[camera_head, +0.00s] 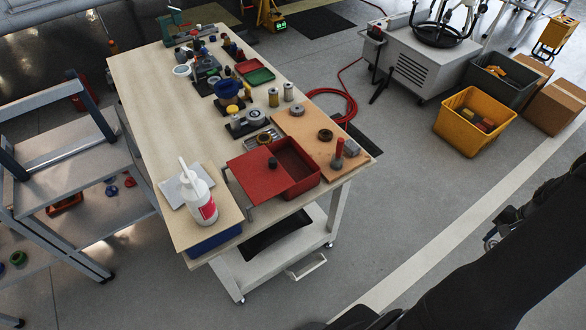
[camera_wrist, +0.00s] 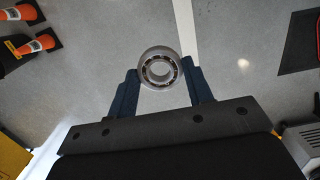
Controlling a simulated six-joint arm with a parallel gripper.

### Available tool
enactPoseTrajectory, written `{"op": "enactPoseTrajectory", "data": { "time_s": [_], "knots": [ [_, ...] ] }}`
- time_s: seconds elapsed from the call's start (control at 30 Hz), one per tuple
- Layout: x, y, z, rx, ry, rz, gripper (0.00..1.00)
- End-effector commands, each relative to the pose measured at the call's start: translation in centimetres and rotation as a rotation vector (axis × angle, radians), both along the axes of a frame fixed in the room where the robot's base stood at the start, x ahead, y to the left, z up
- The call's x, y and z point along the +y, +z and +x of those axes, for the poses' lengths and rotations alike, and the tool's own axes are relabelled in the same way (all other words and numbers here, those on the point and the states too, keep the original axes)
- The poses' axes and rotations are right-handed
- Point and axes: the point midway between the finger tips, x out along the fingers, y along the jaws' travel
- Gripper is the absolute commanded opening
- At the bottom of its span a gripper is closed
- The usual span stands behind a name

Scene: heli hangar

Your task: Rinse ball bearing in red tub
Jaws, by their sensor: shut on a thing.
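In the wrist view my gripper (camera_wrist: 160,72) is shut on the ball bearing (camera_wrist: 143,69), a silver ring with balls showing between its inner and outer rings. The bearing sits between the tips of the two dark blue fingers, with the floor far below it. The red tub (camera_head: 305,184) stands near the front right of the workbench in the head view. Its red lid (camera_head: 250,185) with a black knob lies to the left, leaving the right part of the tub open. The tub's contents cannot be made out.
A white bottle with a red label (camera_head: 200,203) stands left of the tub on the workbench (camera_head: 150,100). A brown board (camera_head: 310,120) with small parts lies behind and right of the tub. A yellow crate (camera_head: 457,134) stands on the floor.

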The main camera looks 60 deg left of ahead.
Motion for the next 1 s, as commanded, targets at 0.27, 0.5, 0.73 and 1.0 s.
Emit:
{"op": "enactPoseTrajectory", "data": {
  "time_s": [0.27,0.5,0.73,1.0],
  "knots": [
    [-0.04,0.01,0.01,0.000,0.000,0.000,0.19],
    [0.37,0.01,0.01,0.000,0.001,0.000,0.19],
    [0.60,0.01,0.01,0.000,0.000,0.000,0.19],
    [0.43,0.01,0.01,0.000,0.000,0.000,0.19]
  ]
}}
